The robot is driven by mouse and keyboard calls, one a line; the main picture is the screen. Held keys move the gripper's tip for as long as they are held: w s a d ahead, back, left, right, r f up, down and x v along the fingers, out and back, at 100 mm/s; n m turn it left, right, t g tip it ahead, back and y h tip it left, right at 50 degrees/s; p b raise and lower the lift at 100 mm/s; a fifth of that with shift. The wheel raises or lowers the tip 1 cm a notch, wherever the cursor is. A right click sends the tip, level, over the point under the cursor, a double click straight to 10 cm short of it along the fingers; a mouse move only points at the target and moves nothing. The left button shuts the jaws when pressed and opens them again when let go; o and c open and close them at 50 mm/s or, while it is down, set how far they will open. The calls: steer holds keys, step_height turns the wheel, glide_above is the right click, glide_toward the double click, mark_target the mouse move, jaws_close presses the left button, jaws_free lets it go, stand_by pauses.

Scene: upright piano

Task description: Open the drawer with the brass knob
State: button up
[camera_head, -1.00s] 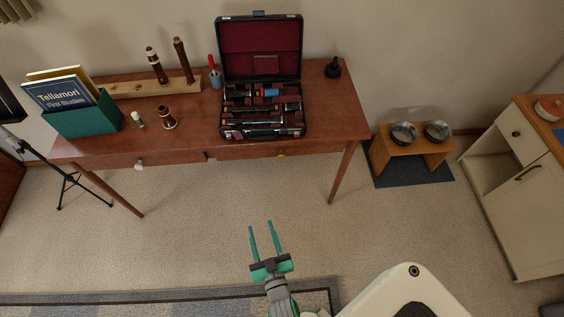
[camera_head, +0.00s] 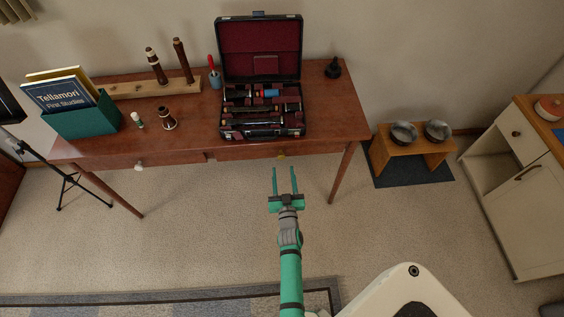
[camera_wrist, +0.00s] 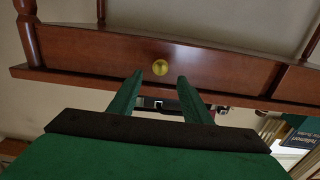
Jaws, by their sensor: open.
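The brass knob (camera_head: 281,155) is on the front of the right-hand drawer (camera_head: 240,153) of the wooden table. The drawer looks shut. The knob also shows in the wrist view (camera_wrist: 160,67), round and gold on the drawer front (camera_wrist: 110,50). My gripper (camera_head: 284,170) is open and empty, in front of the table and just short of the knob. In the wrist view its two green fingers (camera_wrist: 156,85) point at the drawer front, and the knob appears between and a little beyond their tips. I see no contact.
An open instrument case (camera_head: 262,125) stands on the table above the drawer. The left drawer has a white knob (camera_head: 139,166). A table leg (camera_head: 342,172) stands to the right. A stool with bowls (camera_head: 410,150) is further right. The carpet in front is clear.

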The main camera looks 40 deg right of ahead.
mark_target(282, 158)
steer(key=x, duration=0.4)
steer(key=shift+w, duration=0.1)
steer(key=shift+w+d, duration=0.15)
steer(key=shift+d, duration=0.15)
steer(key=shift+w+d, duration=0.15)
steer(key=shift+w, duration=0.35)
steer(key=shift+s, duration=0.15)
jaws_close()
